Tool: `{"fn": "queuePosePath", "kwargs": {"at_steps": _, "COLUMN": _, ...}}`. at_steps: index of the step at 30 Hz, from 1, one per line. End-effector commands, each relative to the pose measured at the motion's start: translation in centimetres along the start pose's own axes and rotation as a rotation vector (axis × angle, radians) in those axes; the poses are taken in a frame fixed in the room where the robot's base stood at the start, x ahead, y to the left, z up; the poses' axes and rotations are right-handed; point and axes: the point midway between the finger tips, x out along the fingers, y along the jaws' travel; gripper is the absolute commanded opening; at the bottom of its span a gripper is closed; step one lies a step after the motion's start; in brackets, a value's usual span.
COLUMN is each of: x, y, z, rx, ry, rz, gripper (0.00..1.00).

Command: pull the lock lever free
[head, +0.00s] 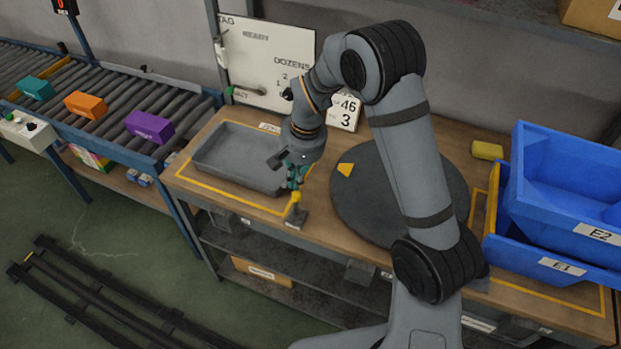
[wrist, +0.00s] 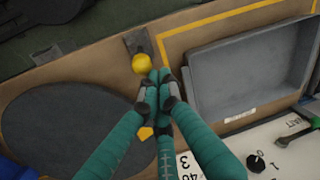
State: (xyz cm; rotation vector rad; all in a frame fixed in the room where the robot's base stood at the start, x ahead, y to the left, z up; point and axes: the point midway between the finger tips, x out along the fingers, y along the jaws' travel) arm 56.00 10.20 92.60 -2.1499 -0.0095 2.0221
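The lock lever with a yellow knob (head: 296,197) stands on a small dark base plate at the front edge of the bench, just right of the grey tray. The yellow knob also shows in the wrist view (wrist: 143,63), with its base plate (wrist: 136,42) beyond it. My gripper (head: 294,185) points down just above the knob. In the wrist view my teal fingertips (wrist: 159,76) are together with nothing visible between them. They are right beside the knob; I cannot tell whether they touch it.
The grey tray (head: 205,162) lies inside a yellow outline. A dark round turntable (head: 345,205) with a yellow mark is to the right. Blue bins (head: 560,190) stand at the bench's right end. A whiteboard (head: 262,50) stands behind. A conveyor (head: 110,90) with coloured boxes is left.

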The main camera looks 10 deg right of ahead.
Motion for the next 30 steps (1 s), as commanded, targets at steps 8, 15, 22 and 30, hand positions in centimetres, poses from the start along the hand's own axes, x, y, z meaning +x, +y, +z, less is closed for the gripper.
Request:
{"fn": "queuePosePath", "kwargs": {"at_steps": 8, "x": 0.1, "y": -1.4, "z": 2.5, "rx": -0.003, "ry": 0.001, "rz": 0.0, "gripper": 0.0}}
{"fn": "queuePosePath", "kwargs": {"at_steps": 15, "x": 0.2, "y": -2.2, "z": 4.3, "rx": -0.001, "ry": 0.001, "rz": 0.0, "gripper": 0.0}}
{"fn": "queuePosePath", "kwargs": {"at_steps": 22, "x": 0.5, "y": -2.7, "z": 5.7, "rx": 0.001, "ry": -0.004, "rz": 0.001, "gripper": 0.0}}
{"fn": "queuePosePath", "kwargs": {"at_steps": 30, "x": 0.7, "y": -2.9, "z": 6.6, "rx": 0.003, "ry": -0.012, "rz": 0.005, "gripper": 0.0}}
